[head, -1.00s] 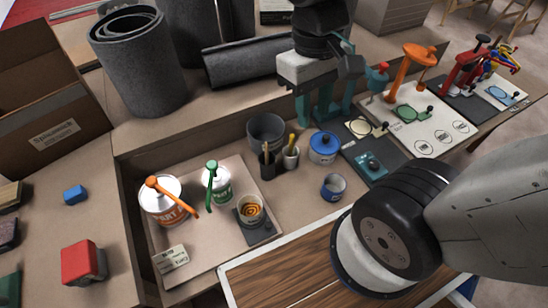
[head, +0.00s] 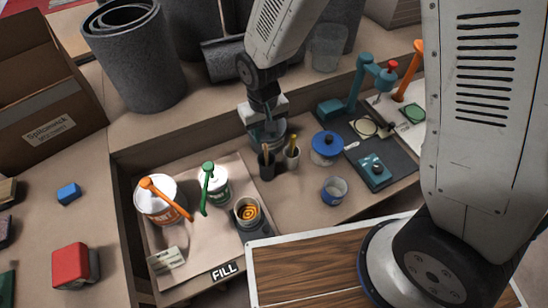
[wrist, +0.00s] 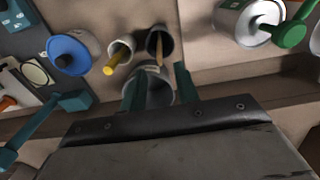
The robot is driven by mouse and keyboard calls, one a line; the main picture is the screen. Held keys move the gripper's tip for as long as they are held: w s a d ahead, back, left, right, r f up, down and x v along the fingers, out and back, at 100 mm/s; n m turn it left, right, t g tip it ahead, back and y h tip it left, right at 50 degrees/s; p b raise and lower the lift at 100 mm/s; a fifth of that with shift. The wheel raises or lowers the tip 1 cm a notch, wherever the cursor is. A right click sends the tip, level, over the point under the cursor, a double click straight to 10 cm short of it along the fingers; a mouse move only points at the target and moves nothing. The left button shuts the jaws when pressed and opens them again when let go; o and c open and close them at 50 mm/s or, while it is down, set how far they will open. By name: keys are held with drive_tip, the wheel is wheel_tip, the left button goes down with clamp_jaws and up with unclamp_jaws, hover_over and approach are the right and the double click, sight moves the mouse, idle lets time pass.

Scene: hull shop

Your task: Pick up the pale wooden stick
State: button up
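The pale wooden stick (head: 266,151) stands in a small dark cup (head: 266,169); in the wrist view the stick (wrist: 159,50) leans in the cup's mouth. A yellow-handled tool (head: 293,141) stands in the lighter cup (head: 292,158) right beside it. My gripper (head: 269,128) hangs just behind the cups, over the grey pot. In the wrist view its two teal fingers (wrist: 160,84) are apart with no object held between them. The stick's top is a short way beyond the fingertips there. The stick's lower part is hidden in the cup.
The grey pot (wrist: 148,92) is partly hidden by my fingers. A blue-lidded pot (head: 327,146) stands to the right. Paint cans (head: 158,205) with orange and green handles stand on the board at left. A teal stand (head: 345,105) is at the back right.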

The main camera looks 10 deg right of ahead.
sight(266, 150)
wheel_tip(266, 150, down, 8)
drive_tip(key=shift+s+r, duration=0.1)
drive_tip(key=shift+s, duration=0.05)
idle(0.3)
clamp_jaws()
